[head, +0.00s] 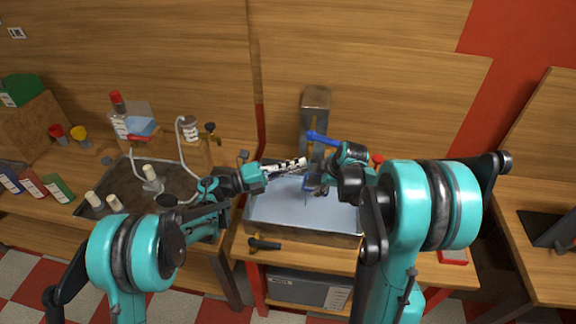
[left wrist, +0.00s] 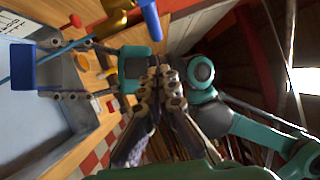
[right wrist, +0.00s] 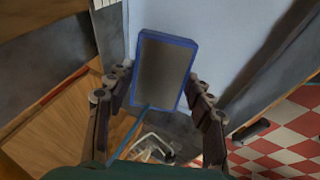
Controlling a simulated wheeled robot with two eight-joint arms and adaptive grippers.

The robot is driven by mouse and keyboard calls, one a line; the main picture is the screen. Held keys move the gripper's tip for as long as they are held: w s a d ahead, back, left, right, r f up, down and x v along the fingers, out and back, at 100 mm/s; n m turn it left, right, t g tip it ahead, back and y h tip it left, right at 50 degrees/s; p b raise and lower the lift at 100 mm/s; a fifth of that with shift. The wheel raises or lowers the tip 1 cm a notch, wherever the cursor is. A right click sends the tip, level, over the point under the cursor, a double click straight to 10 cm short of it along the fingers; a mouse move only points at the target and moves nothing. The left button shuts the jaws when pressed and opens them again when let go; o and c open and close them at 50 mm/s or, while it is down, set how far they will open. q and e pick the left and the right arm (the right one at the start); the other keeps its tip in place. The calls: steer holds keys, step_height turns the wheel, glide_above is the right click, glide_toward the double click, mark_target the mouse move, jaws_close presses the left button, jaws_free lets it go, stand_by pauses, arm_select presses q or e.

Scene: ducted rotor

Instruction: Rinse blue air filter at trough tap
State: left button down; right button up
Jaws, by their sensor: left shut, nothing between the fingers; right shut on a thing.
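The blue-framed air filter (right wrist: 166,72) with grey mesh is held between the fingers of my right gripper (right wrist: 160,95). It also shows in the left wrist view (left wrist: 35,67). The filter is over the trough (head: 262,218). The tap's blue lever (head: 323,138) sticks out near the metal column; in the left wrist view the lever (left wrist: 150,18) is beside a brass body (left wrist: 118,22). A thin blue streak, which looks like water, passes by the filter. My left gripper (head: 303,162) is shut and empty just below the lever; I cannot tell if they touch.
A dark tray (head: 130,208) with white cylinders stands on the left bench. A black-handled object (head: 263,243) lies at the trough's front edge. A red item (head: 453,256) lies to the right. The wooden back wall stands close behind the trough.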

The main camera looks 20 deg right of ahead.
mark_target(325, 140)
arm_select(q)
steer(key=w+d+r, duration=0.1)
steer(key=w+d, duration=0.1)
steer(key=d, duration=0.5)
steer(key=shift+d+r, duration=0.25)
steer(key=shift+d, duration=0.1)
steer(key=shift+d+t, duration=0.1)
steer(key=shift+t, duration=0.2)
